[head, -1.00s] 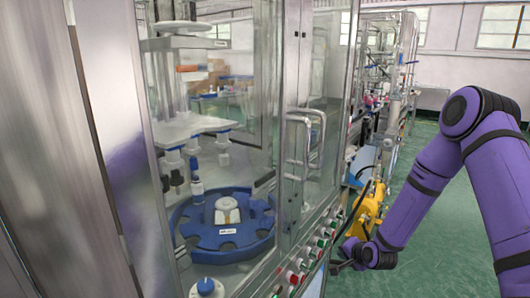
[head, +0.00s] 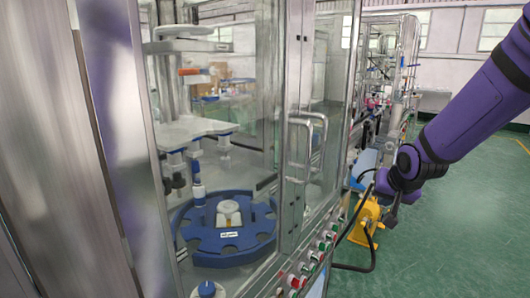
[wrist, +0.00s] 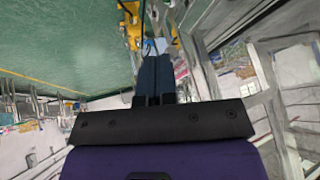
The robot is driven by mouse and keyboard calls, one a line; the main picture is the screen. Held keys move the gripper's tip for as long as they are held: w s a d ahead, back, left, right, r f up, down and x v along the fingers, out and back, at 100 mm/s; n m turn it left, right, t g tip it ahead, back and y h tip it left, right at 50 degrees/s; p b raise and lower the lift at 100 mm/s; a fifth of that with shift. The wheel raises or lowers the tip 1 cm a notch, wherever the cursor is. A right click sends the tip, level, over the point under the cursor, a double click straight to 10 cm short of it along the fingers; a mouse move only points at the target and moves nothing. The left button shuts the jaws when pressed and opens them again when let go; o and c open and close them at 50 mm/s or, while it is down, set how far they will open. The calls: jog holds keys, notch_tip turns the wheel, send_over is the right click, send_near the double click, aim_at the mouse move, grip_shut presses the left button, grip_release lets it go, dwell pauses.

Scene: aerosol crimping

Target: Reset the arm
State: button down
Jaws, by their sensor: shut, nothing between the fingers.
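My purple arm (head: 480,110) reaches in from the right edge of the head view, and its wrist end (head: 402,172) is in front of the yellow device. My gripper (wrist: 155,60) shows in the wrist view as two dark fingers side by side, shut with nothing between them. I cannot make out the fingers clearly in the head view. The gripper is outside the glass-walled crimping machine (head: 300,130), to the right of its door handles, and appears apart from it.
Inside the machine is a blue rotary plate (head: 215,240). Red and green buttons (head: 310,265) line its front edge. A yellow device (head: 364,222) with a black cable stands below my wrist; it also shows in the wrist view (wrist: 133,22). Green floor (head: 460,240) lies open at right.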

jog(key=s+r+n, duration=0.1)
jog(key=s+r, duration=0.3)
jog(key=s, duration=0.5)
jog(key=s+r+n+g, duration=0.1)
jog(key=s+r, duration=0.4)
jog(key=s, duration=0.5)
jog(key=s+r+n, duration=0.1)
jog(key=s+r, duration=0.4)
jog(key=s, duration=0.4)
jog(key=shift+s+r+n+g, duration=0.2)
jog(key=shift+n+g, duration=0.1)
jog(key=shift+g, duration=0.1)
dwell(1.0)
